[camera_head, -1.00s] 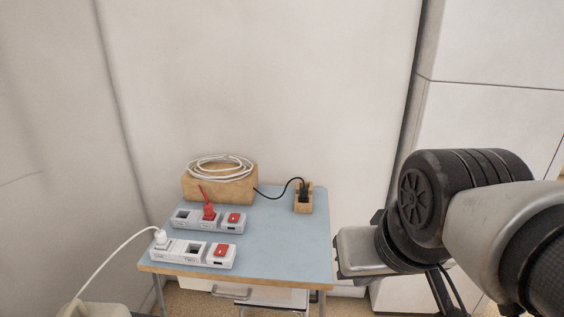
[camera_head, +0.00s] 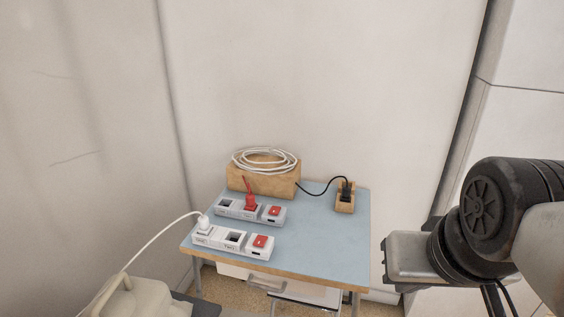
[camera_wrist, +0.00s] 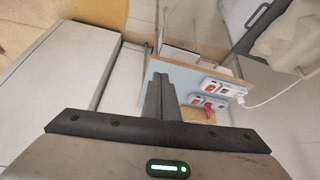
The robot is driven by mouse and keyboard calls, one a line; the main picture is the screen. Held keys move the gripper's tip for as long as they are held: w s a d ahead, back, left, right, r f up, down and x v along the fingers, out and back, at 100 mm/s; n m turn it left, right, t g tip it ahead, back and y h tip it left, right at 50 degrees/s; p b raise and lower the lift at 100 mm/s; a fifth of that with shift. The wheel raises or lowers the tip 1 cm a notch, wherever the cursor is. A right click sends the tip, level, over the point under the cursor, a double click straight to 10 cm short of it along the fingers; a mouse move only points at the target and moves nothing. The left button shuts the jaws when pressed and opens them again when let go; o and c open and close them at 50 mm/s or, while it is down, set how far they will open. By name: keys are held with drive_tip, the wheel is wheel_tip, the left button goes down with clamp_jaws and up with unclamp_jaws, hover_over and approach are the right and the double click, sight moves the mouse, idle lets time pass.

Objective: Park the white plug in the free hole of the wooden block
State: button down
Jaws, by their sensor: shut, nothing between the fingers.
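The white plug (camera_head: 203,222) sits upright in the left socket of the front power strip (camera_head: 233,242), its white cord running down to the left. A small wooden block (camera_head: 345,197) stands at the table's back right. A black plug (camera_head: 346,189) with a black cord is in its rear part; its front part looks empty. A red plug (camera_head: 249,197) stands in the rear power strip (camera_head: 271,219). My gripper (camera_wrist: 162,78) shows in the wrist view, fingers together and empty, away from the table.
The blue-topped table (camera_head: 318,240) stands near the wall, its front right area clear. A larger wooden box (camera_head: 278,183) with a coiled white cable (camera_head: 266,160) stands at the back. A beige object (camera_head: 125,297) is at lower left. My arm is to the right of the table.

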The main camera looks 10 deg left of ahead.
idle(0.3)
drive_tip(key=c, duration=2.3)
unclamp_jaws()
drive_tip(key=o, duration=1)
drive_tip(key=shift+n, duration=0.6)
drive_tip(key=w+a+r, duration=0.1)
drive_tip(key=w, duration=0.1)
drive_tip(key=w+a+r, duration=0.1)
drive_tip(key=w, duration=0.1)
drive_tip(key=w+a+r, duration=0.1)
drive_tip(key=w, duration=0.1)
drive_tip(key=shift+w+r+p, duration=0.25)
drive_tip(key=shift+r+p, duration=0.1)
drive_tip(key=shift+r, duration=0.05)
drive_tip(key=shift+c, duration=0.2)
drive_tip(key=n+g+y+p, duration=0.2)
drive_tip(key=n+y, duration=0.1)
drive_tip(key=n, duration=0.3)
hover_over(203, 218)
drive_tip(key=s+d, duration=0.4)
drive_tip(key=s, duration=0.2)
wheel_tip(203, 218, down, 12)
drive_tip(key=x, duration=1.1)
drive_tip(key=shift+w+f, duration=0.25)
drive_tip(key=shift+f, duration=0.1)
drive_tip(key=shift+x, duration=2.95)
